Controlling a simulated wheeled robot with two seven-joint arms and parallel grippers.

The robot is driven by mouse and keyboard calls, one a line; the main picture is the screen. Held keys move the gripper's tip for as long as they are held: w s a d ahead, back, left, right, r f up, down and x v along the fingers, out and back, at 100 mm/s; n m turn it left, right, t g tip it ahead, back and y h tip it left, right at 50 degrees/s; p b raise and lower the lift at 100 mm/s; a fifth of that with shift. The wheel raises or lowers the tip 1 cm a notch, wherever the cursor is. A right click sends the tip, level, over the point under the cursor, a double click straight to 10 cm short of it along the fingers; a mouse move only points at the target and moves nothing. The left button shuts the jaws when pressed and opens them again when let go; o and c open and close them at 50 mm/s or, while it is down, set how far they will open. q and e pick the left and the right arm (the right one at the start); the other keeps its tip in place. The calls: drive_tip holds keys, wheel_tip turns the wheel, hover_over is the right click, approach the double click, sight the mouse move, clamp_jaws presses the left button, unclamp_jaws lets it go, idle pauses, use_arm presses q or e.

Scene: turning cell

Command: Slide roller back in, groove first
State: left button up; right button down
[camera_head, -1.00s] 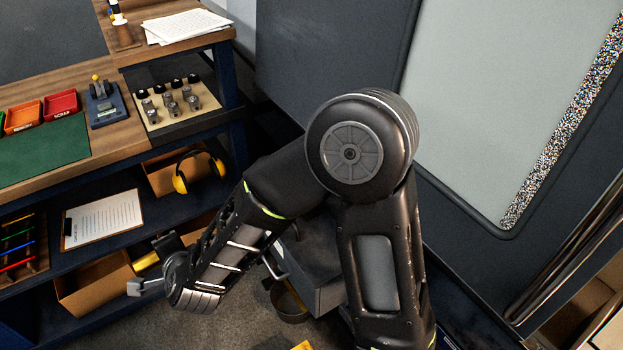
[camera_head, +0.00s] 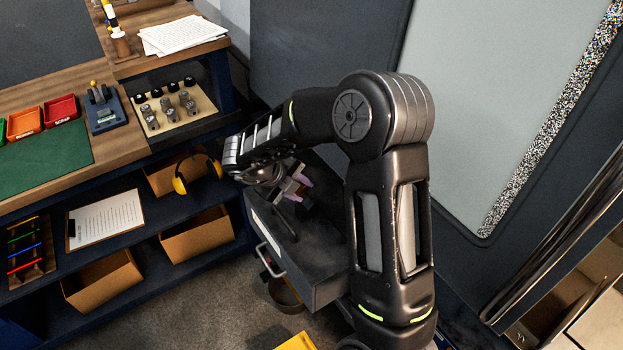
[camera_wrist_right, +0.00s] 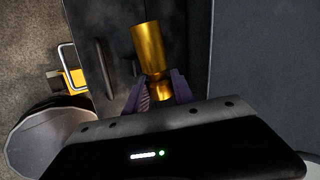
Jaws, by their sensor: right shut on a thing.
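The roller (camera_wrist_right: 150,48) is a shiny brass cylinder in the right wrist view. A narrower, darker band crosses it close to my fingers, and its plain far end points up in the picture. My right gripper (camera_wrist_right: 158,92) is shut on the roller's near part, with one dark finger on each side. In the head view my right gripper (camera_head: 295,188) is above the top of a dark grey cabinet. The roller cannot be made out there, and I cannot tell whether it touches anything. My left gripper is not in view.
The dark cabinet (camera_head: 325,285) has a bar handle (camera_head: 270,262) on its front. A blue shelf unit at left holds open cardboard boxes (camera_head: 103,282), a clipboard (camera_head: 105,218) and yellow earmuffs (camera_head: 180,184). A large grey machine panel (camera_head: 480,90) stands at right.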

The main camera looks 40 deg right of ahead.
drive_tip(key=shift+s+d+r+m+g+y, duration=0.15)
drive_tip(key=shift+s+d+m+g+y, duration=0.15)
drive_tip(key=shift+s+d+m+g, duration=0.55)
drive_tip(key=shift+s+d+m+t, duration=0.1)
drive_tip(key=shift+s+m+t, duration=0.1)
drive_tip(key=shift+m+t, duration=0.05)
wheel_tip(320, 180, down, 6)
drive_tip(key=b, duration=0.5)
drive_tip(key=shift+r+b, duration=0.15)
drive_tip(key=shift+b, duration=0.25)
drive_tip(key=shift+f, duration=0.85)
drive_tip(key=shift+f, duration=0.1)
drive_tip(key=c, duration=1)
unclamp_jaws()
